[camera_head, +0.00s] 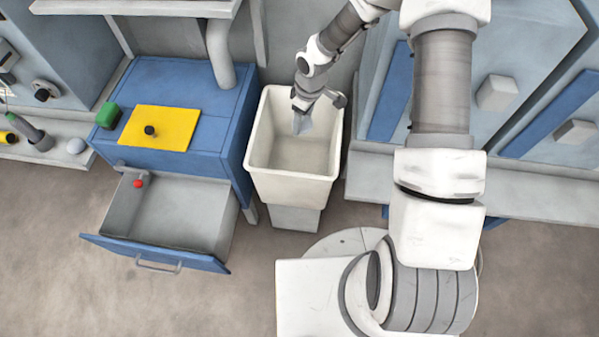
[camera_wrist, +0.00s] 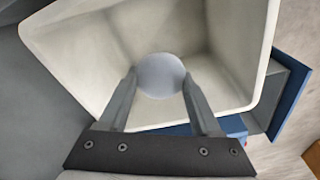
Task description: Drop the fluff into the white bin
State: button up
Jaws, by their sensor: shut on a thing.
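The white bin (camera_head: 293,177) stands between the blue cabinet and the wall unit, its mouth open upward. My gripper (camera_head: 303,120) is over the bin's mouth, pointing down. In the wrist view my gripper (camera_wrist: 160,88) is shut on a pale grey-white round piece of fluff (camera_wrist: 160,75), held between the two fingertips. The bin (camera_wrist: 90,68) spreads out behind and below the fluff in that view. In the head view the fluff is hidden or too small to make out.
A blue cabinet (camera_head: 175,80) stands left of the bin, with its drawer (camera_head: 178,218) pulled open. Grey and blue panels (camera_head: 400,90) stand right of the bin. The floor (camera_head: 60,240) at front left is clear.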

notch_tip(320, 180, down, 2)
jog(key=shift+f+b, duration=0.1)
jog(key=shift+b, duration=0.35)
jog(key=o, duration=1.4)
jog(key=shift+r, duration=0.2)
notch_tip(320, 180, up, 17)
jog(key=s+d+p, duration=0.1)
jog(key=p, duration=0.4)
jog(key=shift+d, duration=0.35)
jog(key=shift+s+r, duration=0.1)
jog(key=shift+r, duration=0.05)
